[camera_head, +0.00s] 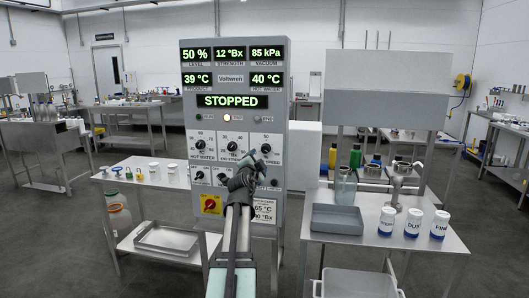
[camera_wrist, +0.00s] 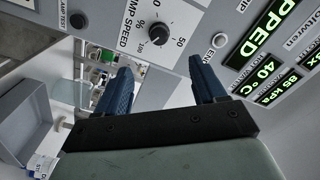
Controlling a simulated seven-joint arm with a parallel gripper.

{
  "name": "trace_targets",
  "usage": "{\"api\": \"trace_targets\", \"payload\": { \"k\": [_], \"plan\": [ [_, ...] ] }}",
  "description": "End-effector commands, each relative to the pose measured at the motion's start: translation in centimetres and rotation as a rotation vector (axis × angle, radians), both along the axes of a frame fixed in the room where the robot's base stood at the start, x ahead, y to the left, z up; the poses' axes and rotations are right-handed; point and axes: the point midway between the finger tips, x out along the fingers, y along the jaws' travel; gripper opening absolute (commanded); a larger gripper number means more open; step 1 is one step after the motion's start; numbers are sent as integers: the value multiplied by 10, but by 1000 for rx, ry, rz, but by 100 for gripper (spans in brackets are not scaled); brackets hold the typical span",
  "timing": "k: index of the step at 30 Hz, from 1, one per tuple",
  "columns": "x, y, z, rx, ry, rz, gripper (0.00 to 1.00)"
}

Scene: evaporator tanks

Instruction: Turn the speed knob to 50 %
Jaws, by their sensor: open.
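The speed knob (camera_wrist: 160,32) is a round black knob on the grey control panel (camera_head: 262,200). In the wrist view it sits beside the words "PUMP SPEED" and "%", with scale marks 50 and 100 nearby; I cannot read its setting surely. In the head view the knob (camera_head: 266,148) is just above and right of my gripper (camera_head: 255,162). My gripper's two blue fingers (camera_wrist: 160,66) are open and empty. The knob appears beyond the gap between the fingertips, with no visible contact. The panel display (camera_head: 232,101) reads STOPPED.
Two more knobs, hot water (camera_head: 203,144) and end strength (camera_head: 233,146), are left of the speed knob. A red switch (camera_head: 210,204) is lower left. A right-hand table (camera_head: 400,243) holds a grey tray (camera_head: 338,218), a jar and labelled white tubs. The left table (camera_head: 130,181) holds small containers.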

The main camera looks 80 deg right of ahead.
Motion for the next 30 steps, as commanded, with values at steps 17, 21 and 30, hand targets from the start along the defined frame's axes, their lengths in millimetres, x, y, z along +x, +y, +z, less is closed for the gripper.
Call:
{"api": "trace_targets", "payload": {
  "k": [17,21,30],
  "plan": [
    [1,-39,0,5,-69,-2,70],
    [1,-63,0,4,-68,-1,70],
    [0,-115,0,5,-67,-1,70]
  ]
}}
